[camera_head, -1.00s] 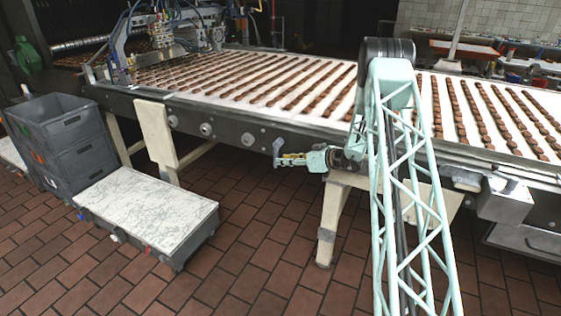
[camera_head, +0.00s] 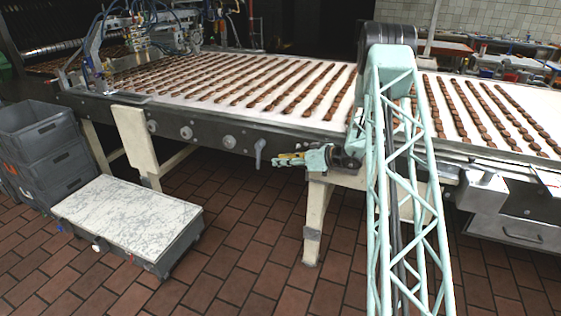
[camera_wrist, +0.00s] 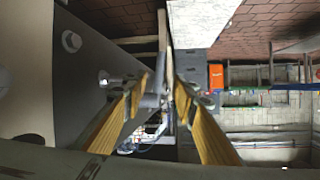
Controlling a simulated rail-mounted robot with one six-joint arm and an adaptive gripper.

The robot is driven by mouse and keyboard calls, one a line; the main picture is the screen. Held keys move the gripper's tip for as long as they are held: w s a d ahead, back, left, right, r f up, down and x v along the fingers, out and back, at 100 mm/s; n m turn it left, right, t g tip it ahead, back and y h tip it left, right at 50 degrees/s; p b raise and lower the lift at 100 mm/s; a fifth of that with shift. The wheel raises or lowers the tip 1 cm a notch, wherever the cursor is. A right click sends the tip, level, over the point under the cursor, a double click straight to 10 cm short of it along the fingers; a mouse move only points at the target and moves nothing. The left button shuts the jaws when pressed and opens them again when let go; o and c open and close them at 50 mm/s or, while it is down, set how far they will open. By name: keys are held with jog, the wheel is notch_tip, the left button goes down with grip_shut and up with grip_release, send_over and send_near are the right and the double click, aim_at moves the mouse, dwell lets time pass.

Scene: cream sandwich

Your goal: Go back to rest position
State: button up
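My gripper (camera_head: 280,159) shows small in the head view, held low beside the near side of the conveyor (camera_head: 230,133). Its pale green arm reaches up the right of the picture and hides part of the belt. In the wrist view my gripper's two yellow fingers (camera_wrist: 164,84) stand apart with a gap between their tips. I see nothing gripped between them. A grey lever (camera_head: 259,152) on the conveyor's side is just left of the fingertips, with a small gap between.
Rows of brown biscuits (camera_head: 290,88) lie on the white belt. Stacked grey crates (camera_head: 42,140) and a white-topped low platform (camera_head: 125,215) stand at the left. Beige conveyor legs (camera_head: 312,225) are close below my gripper. The tiled floor in front is open.

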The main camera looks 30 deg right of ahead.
dwell(0.3)
jog(key=s+a+r+g+y, duration=0.1)
jog(key=s+a+r+g, duration=0.15)
jog(key=a+r, duration=0.6)
jog(key=s+a+r+g+y, duration=0.1)
jog(key=s+a+r+y, duration=0.15)
jog(key=a+r, duration=0.65)
jog(key=s+a+r+g+h, duration=0.1)
jog(key=s+a+r+g, duration=0.1)
jog(key=s+a+r, duration=0.55)
jog(key=s+a+r+g+h, duration=0.1)
jog(key=s+a+r+g, duration=0.25)
jog(key=s+a, duration=0.6)
jog(key=s+a+r+g+h, duration=0.15)
jog(key=s+a+r, duration=0.25)
jog(key=s, duration=0.7)
jog(key=s+a+r+t+h, duration=0.1)
jog(key=s+a+r+h, duration=0.2)
jog(key=s, duration=0.7)
jog(key=s+d+r+m+h, duration=0.1)
jog(key=s+d+m, duration=0.1)
jog(key=s, duration=0.8)
jog(key=s+d+r+m+t+h, duration=0.1)
jog(key=s+d+h, duration=0.1)
jog(key=s, duration=0.7)
jog(key=shift+s+d+m+p, duration=0.15)
jog(key=shift+s+m+p, duration=0.2)
jog(key=shift+s+m, duration=0.05)
